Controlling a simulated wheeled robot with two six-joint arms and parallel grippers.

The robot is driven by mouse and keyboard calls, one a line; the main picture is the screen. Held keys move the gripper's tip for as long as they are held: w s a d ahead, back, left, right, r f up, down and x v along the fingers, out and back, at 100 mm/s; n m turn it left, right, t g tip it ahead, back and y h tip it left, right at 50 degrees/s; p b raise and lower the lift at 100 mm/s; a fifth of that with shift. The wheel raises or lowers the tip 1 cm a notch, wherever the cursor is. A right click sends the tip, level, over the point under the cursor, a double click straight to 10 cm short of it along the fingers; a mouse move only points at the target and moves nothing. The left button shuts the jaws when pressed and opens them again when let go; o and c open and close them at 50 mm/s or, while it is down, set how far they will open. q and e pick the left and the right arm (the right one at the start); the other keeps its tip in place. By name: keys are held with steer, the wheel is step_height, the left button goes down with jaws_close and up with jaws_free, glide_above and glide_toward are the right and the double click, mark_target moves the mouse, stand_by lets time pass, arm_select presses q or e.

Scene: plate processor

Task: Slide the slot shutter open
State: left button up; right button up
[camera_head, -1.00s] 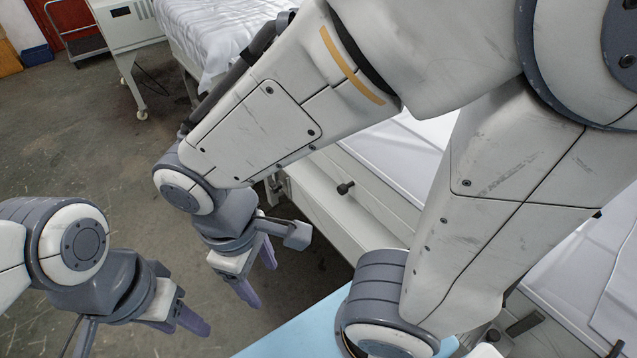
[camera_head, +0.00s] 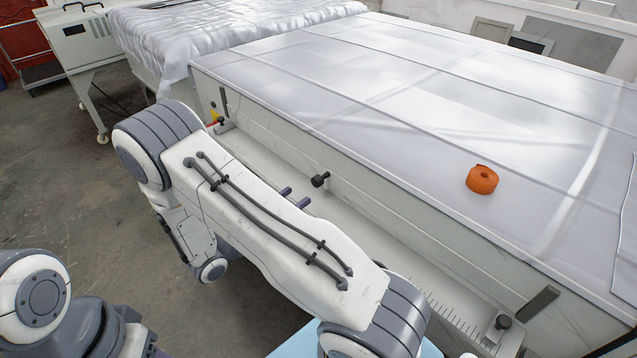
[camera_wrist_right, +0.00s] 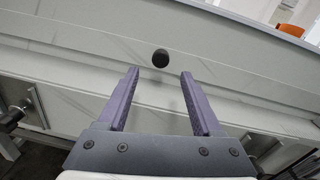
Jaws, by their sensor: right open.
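The slot shutter appears to be the long pale front strip (camera_head: 375,228) of the big machine, though its edges are hard to tell. A black knob (camera_head: 320,180) stands out from the machine's front. In the right wrist view the knob (camera_wrist_right: 161,58) is beyond the fingertips, between their lines and apart from them. My right gripper (camera_head: 295,197) shows only its purple fingertips past my arm, pointing at the knob. It is open and empty, as the right wrist view (camera_wrist_right: 158,75) shows. My left arm is at the lower left; its fingers are not visible.
Open floor (camera_head: 50,170) is at left.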

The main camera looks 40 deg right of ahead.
mark_target(314, 183)
steer(key=d, duration=0.3)
steer(key=d+p, duration=0.1)
steer(key=d, duration=0.2)
steer(key=w+d, duration=0.1)
steer(key=d, duration=0.2)
steer(key=shift+d+p, duration=0.15)
steer(key=shift+p, duration=0.25)
jaws_close()
steer(key=shift+r, duration=0.1)
stand_by(0.8)
